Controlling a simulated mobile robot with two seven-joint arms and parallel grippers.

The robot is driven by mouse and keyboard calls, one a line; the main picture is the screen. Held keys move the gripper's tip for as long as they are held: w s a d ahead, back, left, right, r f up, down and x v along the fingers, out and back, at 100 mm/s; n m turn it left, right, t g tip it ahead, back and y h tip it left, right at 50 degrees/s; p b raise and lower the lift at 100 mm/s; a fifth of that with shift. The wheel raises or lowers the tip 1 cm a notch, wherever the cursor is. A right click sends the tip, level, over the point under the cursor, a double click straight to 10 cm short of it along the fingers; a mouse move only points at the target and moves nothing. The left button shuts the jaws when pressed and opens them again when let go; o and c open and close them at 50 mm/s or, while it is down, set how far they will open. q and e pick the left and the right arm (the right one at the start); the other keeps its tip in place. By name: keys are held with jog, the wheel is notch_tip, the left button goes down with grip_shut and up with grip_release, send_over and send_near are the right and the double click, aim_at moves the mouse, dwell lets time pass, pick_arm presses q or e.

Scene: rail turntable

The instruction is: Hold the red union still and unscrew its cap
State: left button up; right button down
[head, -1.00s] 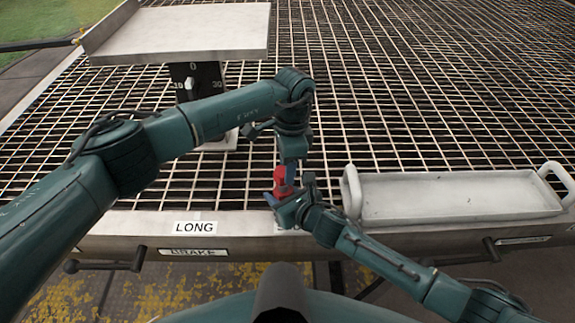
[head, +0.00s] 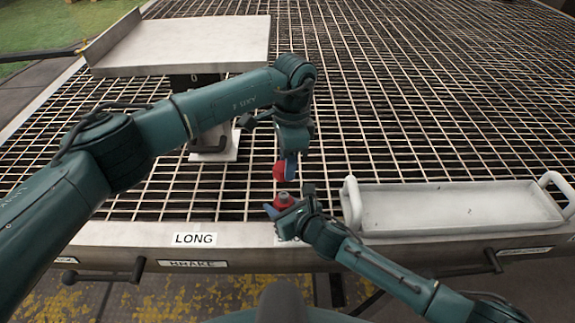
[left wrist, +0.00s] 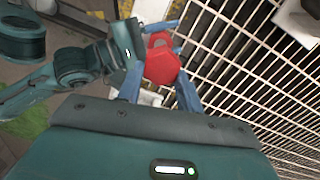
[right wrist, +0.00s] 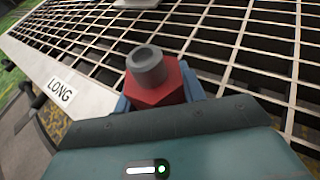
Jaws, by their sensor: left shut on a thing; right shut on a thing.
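The union's red body (head: 285,201) is held in my right gripper (head: 284,207), just above the table's front edge. The right wrist view shows the red hex body (right wrist: 155,94) between the fingers, with a bare grey hollow stub (right wrist: 147,66) on its top. The red cap (head: 279,171) is apart from the body, a little above or beyond it in the head view. My left gripper (head: 286,165) points down and is shut on the cap. The left wrist view shows the cap (left wrist: 162,66) between its blue fingers.
A white tray with handles (head: 460,208) lies to the right of my right gripper. A grey platform (head: 190,45) on a dial post stands at the back left. The table is an open metal grid (head: 420,110) with a front rail labelled LONG (head: 194,239).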

jog(key=c, duration=0.8)
grip_release()
jog(key=shift+o, duration=0.2)
